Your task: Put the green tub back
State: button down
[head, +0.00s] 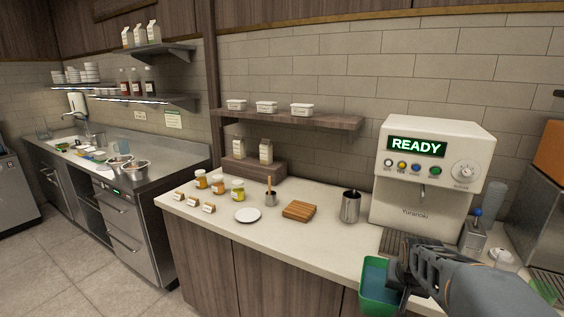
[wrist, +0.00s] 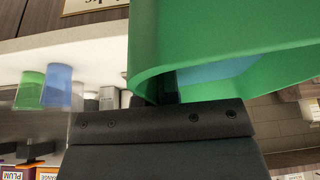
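The green tub (head: 381,290) is at the bottom right of the head view, in front of the counter edge, with a blue inside or contents. My gripper (head: 404,288) is at its right side and looks shut on the tub's wall. In the wrist view the green tub (wrist: 215,55) fills the upper right, with blue showing inside it. My dark gripper (wrist: 165,95) meets its wall there. The fingertips are partly hidden, and the tub appears held in the air.
The coffee machine (head: 425,185) reads READY. A metal cup (head: 350,206), wooden block (head: 299,211), white plate (head: 248,215) and labelled jars (head: 218,184) stand on the counter. A steel sink counter (head: 150,170) is at left, with floor before it. The wrist view shows a smaller green container (wrist: 30,90) and blue container (wrist: 57,88).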

jog(key=a+f+n, duration=0.1)
jog(key=a+f, duration=0.3)
jog(key=f, duration=0.4)
jog(key=a+f+n+y, duration=0.1)
jog(key=a+f+n, duration=0.1)
jog(key=a+f, duration=0.3)
jog(key=w+a+f+n, duration=0.1)
jog(key=a+f, duration=0.3)
jog(key=f, duration=0.7)
jog(key=shift+a+f+n+y, duration=0.15)
jog(key=shift+a+n+y, duration=0.2)
jog(key=shift+n+y, duration=0.05)
